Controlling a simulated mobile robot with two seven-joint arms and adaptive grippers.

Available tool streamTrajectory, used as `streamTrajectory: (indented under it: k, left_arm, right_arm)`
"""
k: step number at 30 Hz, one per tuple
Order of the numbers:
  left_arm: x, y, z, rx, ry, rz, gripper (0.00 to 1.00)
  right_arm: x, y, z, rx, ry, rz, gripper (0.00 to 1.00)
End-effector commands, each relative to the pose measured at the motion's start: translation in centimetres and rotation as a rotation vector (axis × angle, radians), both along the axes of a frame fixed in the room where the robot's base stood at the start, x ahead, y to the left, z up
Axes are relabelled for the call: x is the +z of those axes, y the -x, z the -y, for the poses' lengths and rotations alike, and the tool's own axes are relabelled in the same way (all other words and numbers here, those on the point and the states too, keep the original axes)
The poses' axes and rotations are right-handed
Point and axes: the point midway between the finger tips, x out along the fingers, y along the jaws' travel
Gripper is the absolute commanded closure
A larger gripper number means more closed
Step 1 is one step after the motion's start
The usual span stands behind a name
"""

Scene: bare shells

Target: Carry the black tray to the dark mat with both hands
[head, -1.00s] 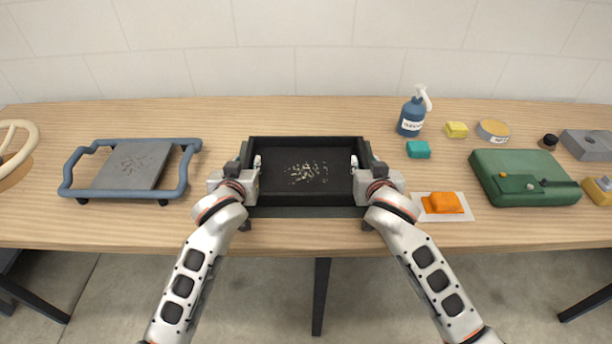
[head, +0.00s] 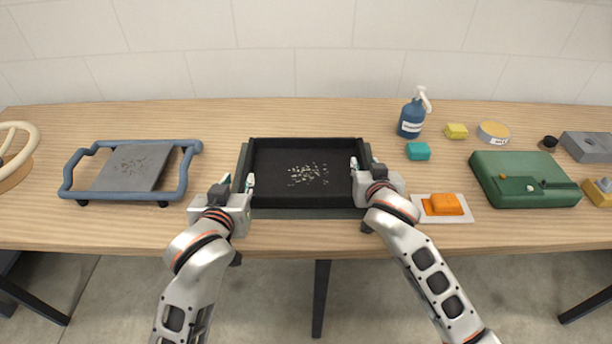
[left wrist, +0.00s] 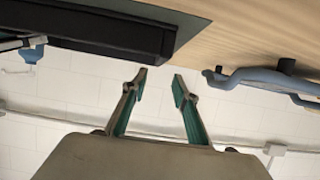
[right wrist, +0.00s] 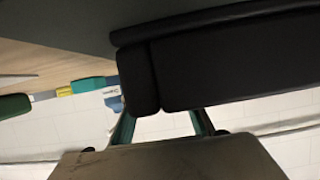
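The black tray (head: 270,203), with light crumbs in it, sits over the dark mat (head: 300,213), whose front edge shows below it. My left gripper (head: 238,182) is open and empty, off the tray's left end. In the left wrist view its fingers (left wrist: 160,75) stand apart with nothing between them, the tray (left wrist: 100,30) above left. My right gripper (head: 363,162) is still at the tray's right end, one finger inside the wall. In the right wrist view its fingers (right wrist: 160,120) are spread about as wide as the left's; the tray wall (right wrist: 230,65) hides their tips.
A blue-framed grey carrier (head: 183,178) stands left. The wood between carrier and mat is clear.

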Motion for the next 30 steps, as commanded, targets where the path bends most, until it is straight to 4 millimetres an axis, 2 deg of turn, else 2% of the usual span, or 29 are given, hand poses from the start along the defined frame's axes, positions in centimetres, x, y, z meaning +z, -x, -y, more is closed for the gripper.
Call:
streamTrajectory:
  k: [3, 8, 21, 25, 30]
  left_arm:
    - [0.4, 0.8, 0.0, 0.000, -0.001, 0.000, 0.71]
    - [0.4, 1.1, 0.0, 0.000, -0.002, -0.001, 0.71]
    - [0.4, 1.0, 0.0, 0.001, -0.001, 0.000, 0.71]
    - [0.4, 1.0, 0.0, 0.001, -0.001, 0.000, 0.71]
    - [0.4, 1.0, 0.0, 0.001, -0.001, 0.000, 0.71]
  right_arm:
    - [0.0, 0.0, 0.0, 0.000, 0.000, 0.000, 0.71]
    - [0.4, 0.9, -0.1, 0.000, -0.002, 0.000, 0.71]
    - [3.5, 8.6, 0.0, -0.001, -0.003, -0.001, 0.71]
    - [4.2, 10.1, 0.0, 0.000, -0.002, 0.000, 0.71]
    - [4.6, 11.1, 0.0, 0.000, 0.000, -0.001, 0.71]
